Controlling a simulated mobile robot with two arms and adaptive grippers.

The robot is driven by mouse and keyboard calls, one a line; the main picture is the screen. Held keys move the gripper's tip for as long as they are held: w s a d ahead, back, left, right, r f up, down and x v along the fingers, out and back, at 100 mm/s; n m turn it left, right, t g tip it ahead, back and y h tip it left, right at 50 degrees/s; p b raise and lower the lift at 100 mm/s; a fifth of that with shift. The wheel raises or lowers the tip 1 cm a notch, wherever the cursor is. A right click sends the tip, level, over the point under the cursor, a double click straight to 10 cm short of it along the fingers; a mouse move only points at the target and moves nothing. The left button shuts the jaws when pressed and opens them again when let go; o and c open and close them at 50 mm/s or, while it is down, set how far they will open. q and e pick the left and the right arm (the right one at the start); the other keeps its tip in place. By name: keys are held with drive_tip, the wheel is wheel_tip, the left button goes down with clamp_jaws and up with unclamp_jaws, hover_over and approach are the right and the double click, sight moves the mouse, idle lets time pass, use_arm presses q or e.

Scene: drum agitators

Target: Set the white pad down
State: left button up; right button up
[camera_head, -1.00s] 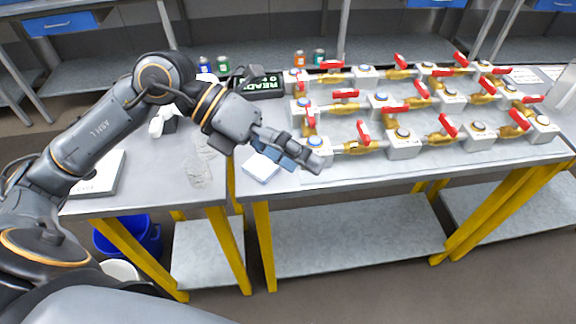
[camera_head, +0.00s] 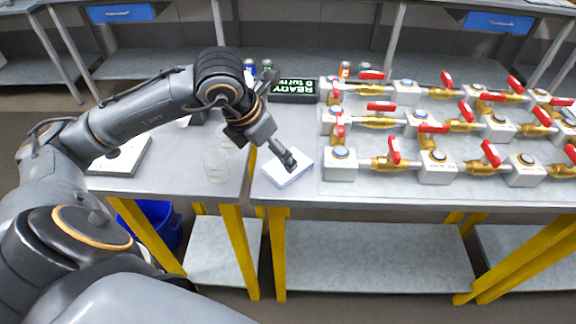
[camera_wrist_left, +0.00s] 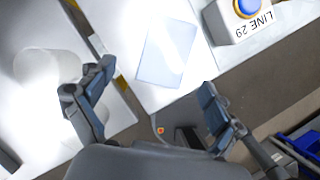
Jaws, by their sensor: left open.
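The white pad (camera_head: 287,178) is a thin square slab with bluish edges. It lies flat on the metal table (camera_head: 330,196), near its front left corner and just left of the valve rig. My left gripper (camera_head: 289,161) is over the pad in the head view and partly covers it. In the left wrist view, the pad (camera_wrist_left: 166,52) lies beyond the fingers. There my left gripper (camera_wrist_left: 155,85) has its fingers wide apart with nothing between them. The right gripper is not in view.
Valve blocks with red handles and brass fittings (camera_head: 384,165) stand close to the right of the pad. A READY sign (camera_head: 293,89) is behind it. Clear glassware (camera_head: 217,165) and a scale-like white plate (camera_head: 122,157) are on the left table.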

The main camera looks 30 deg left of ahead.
sight(283, 168)
use_arm(q)
drive_tip(key=x, duration=0.2)
drive_tip(key=d+p+x, duration=0.1)
drive_tip(key=x, duration=0.1)
drive_tip(key=shift+w, duration=0.3)
drive_tip(key=shift+w+f, duration=0.15)
drive_tip(key=shift+f, duration=0.35)
drive_tip(key=c, duration=1.4)
drive_tip(key=shift+r, duration=0.1)
